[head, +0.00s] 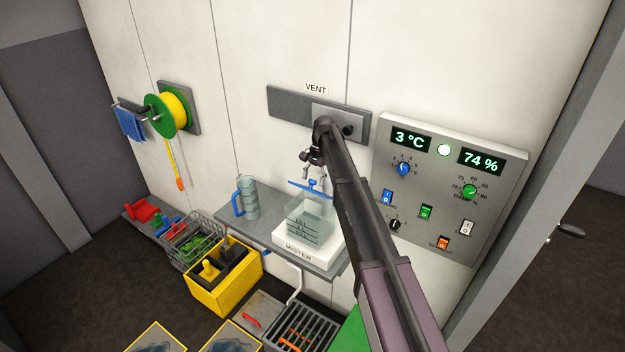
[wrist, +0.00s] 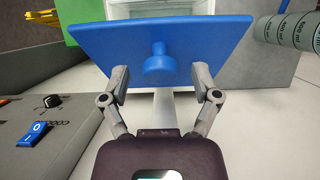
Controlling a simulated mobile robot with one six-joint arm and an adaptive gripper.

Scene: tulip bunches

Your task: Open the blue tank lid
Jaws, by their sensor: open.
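The blue tank lid (head: 320,192) is a flat plate with a round knob, at the top of the clear mister tank (head: 309,224) in the head view. I cannot tell whether it touches the tank rim all round. In the wrist view the lid (wrist: 205,38) fills the upper middle, with its knob (wrist: 159,64) at the centre. My gripper (wrist: 160,75) is open, one finger on each side of the knob, with visible gaps to it. In the head view my gripper (head: 313,172) is just above the lid, partly hidden by my arm.
A graduated jug (head: 250,198) with a blue handle stands left of the tank on the grey shelf (head: 232,222). A control panel (head: 470,150) is on the wall to the right. The vent plate (head: 285,102) is above. A yellow bin (head: 210,297) stands lower left.

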